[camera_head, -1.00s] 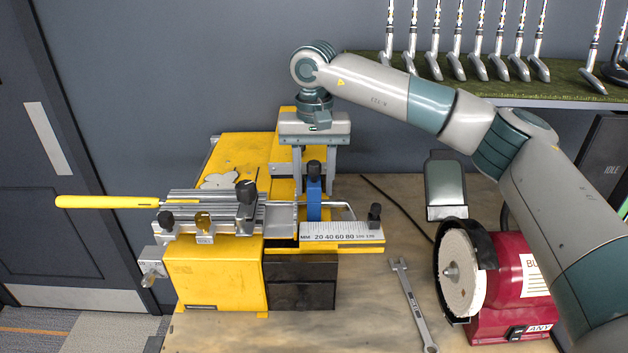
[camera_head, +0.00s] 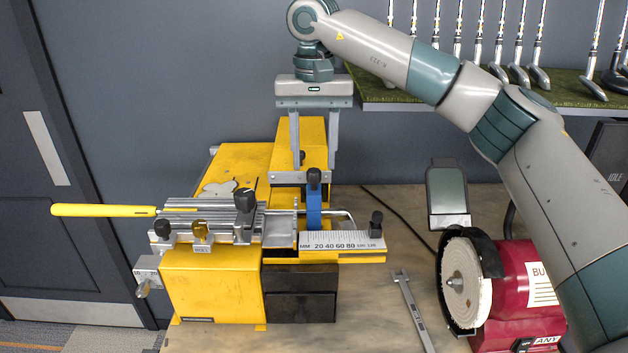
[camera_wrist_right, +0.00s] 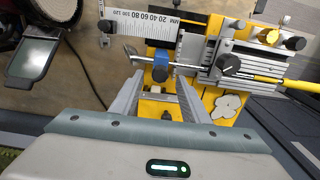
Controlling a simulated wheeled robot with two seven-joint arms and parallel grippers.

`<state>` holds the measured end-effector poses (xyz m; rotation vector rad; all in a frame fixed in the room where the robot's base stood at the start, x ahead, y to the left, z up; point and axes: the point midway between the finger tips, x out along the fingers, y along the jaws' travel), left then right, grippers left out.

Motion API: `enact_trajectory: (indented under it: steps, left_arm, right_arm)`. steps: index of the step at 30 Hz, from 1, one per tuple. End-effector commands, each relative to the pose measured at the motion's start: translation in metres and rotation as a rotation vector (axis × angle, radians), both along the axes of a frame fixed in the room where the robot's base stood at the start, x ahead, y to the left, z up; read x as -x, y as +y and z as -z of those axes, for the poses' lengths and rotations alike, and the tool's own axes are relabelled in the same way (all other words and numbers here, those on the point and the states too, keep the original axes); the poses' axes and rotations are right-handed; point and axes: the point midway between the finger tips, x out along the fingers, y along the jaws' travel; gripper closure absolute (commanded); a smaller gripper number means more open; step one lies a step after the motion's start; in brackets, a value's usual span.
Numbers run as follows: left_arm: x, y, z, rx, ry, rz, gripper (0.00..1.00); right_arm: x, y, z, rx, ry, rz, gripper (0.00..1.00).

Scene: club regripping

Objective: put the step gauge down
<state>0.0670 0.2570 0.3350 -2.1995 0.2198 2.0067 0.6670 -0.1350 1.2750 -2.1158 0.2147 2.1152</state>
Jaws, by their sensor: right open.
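A blue upright piece with a black knob (camera_head: 314,200) stands on the yellow machine (camera_head: 213,285), beside the white millimetre scale (camera_head: 342,240); it also shows in the right wrist view (camera_wrist_right: 160,75). I cannot tell for certain which part is the step gauge; no loose one shows. My right gripper (camera_head: 313,165) is open and empty, its fingers pointing down above the blue piece. In the right wrist view, its two fingers (camera_wrist_right: 160,88) are spread apart with nothing between the tips. My left gripper is not in view.
A yellow-handled rod (camera_head: 105,211) sticks out left of the machine's clamp. A wrench (camera_head: 413,308) lies on the bench, left of a red buffing machine (camera_head: 520,285). A shelf with several golf clubs (camera_head: 480,90) is at the back right.

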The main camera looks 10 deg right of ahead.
Motion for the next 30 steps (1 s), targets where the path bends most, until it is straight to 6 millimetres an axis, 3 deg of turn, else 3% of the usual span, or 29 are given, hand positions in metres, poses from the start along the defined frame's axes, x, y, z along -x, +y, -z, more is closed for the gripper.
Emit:
enact_trajectory:
  steps: [6,10,30]
  left_arm:
    - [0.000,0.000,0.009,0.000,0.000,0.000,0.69]
    - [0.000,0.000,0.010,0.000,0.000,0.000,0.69]
    - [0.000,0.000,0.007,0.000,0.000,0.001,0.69]
  right_arm:
    - [0.000,0.001,-0.031,-0.001,-0.001,-0.001,0.58]
    - [0.000,0.000,-0.039,-0.001,0.000,-0.001,0.58]
    - [0.000,0.000,-0.045,0.000,0.001,-0.002,0.58]
